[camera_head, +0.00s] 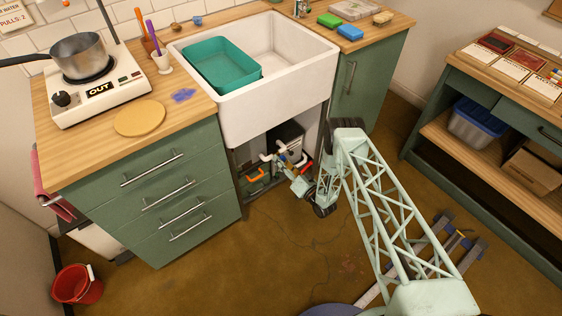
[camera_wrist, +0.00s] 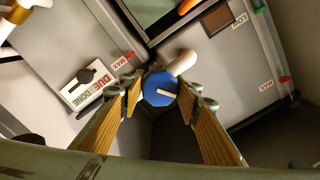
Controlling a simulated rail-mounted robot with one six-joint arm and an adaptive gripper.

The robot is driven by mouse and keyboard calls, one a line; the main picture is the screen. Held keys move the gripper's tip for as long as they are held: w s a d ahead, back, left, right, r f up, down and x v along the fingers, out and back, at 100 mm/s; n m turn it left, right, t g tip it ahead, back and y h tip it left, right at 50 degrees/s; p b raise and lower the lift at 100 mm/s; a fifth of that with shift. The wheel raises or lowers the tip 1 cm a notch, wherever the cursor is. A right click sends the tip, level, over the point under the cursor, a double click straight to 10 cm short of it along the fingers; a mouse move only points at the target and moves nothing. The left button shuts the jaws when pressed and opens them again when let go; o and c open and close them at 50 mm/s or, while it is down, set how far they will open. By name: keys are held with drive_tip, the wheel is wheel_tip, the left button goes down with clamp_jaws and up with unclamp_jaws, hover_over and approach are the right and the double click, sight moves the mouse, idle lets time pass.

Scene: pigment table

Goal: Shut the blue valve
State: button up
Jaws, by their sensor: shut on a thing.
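The blue valve (camera_wrist: 157,90) is a round blue knob with a short white mark across its face, in the middle of the wrist view. The mark lies slightly tilted from horizontal. My gripper (camera_wrist: 164,94) has its wood-coloured fingers on either side of the knob and is shut on it. A pale pipe end (camera_wrist: 182,63) is right beside the knob. In the head view my gripper (camera_head: 301,184) reaches into the open space under the white sink (camera_head: 270,107); the blue valve cannot be made out there.
In the wrist view a plate with a black switch (camera_wrist: 86,77) reads DUE and DONE, left of the knob. Grey panels marked MAX lie on both sides. In the head view pipes (camera_head: 283,151) and an orange item (camera_head: 255,174) crowd the under-sink space. Green drawers (camera_head: 165,200) border it left.

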drive_tip(key=m, duration=0.6)
drive_tip(key=shift+m, duration=0.4)
idle(0.4)
drive_tip(key=o, duration=0.9)
drive_tip(key=shift+s+d, duration=0.1)
drive_tip(key=shift+v, duration=5.85)
drive_tip(key=shift+r, duration=0.15)
